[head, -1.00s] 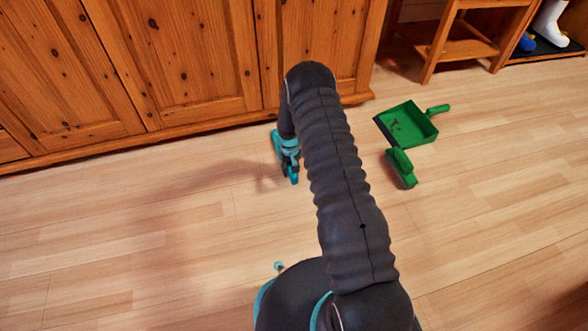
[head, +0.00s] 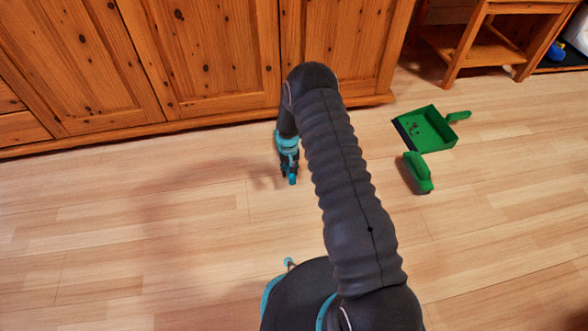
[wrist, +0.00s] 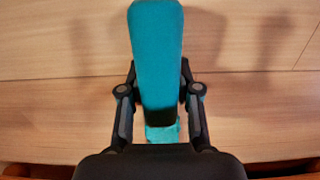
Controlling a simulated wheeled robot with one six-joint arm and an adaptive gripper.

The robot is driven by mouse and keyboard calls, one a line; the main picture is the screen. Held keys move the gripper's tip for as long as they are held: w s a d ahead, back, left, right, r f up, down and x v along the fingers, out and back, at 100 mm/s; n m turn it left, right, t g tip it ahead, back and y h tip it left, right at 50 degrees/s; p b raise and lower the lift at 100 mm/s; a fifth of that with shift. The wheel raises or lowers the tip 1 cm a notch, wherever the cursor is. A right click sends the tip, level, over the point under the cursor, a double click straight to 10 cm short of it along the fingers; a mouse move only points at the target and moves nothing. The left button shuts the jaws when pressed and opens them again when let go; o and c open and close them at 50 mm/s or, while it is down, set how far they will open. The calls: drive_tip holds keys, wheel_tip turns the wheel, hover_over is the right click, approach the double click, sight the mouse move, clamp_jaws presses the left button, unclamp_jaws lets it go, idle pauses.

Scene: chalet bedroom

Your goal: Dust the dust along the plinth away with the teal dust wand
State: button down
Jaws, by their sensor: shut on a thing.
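My gripper (wrist: 158,85) is shut on the teal dust wand (wrist: 156,55), with one dark finger on each side of it in the wrist view. The wand's teal body runs up to the top of that view, over wooden floor. In the head view my gripper (head: 289,168) points down, low over the floor, a little in front of the cabinet plinth (head: 170,129). My arm hides part of the plinth to its right. I cannot make out dust along the visible plinth.
The pine cabinet (head: 215,60) fills the back left. A green dustpan (head: 437,130) with dark bits in it and a green brush (head: 418,172) lie on the floor to the right. A wooden shelf (head: 475,45) stands back right. The left floor is clear.

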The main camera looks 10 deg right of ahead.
drive_tip(key=shift+a, duration=1.9)
drive_tip(key=shift+r, duration=0.3)
drive_tip(key=shift+s, duration=0.1)
drive_tip(key=s+p, duration=0.2)
drive_tip(key=s, duration=0.3)
drive_tip(key=shift+r, duration=0.1)
drive_tip(key=shift+s+p, duration=0.95)
drive_tip(key=shift+s, duration=3.5)
drive_tip(key=shift+r+p, duration=1.35)
drive_tip(key=shift+r, duration=1.1)
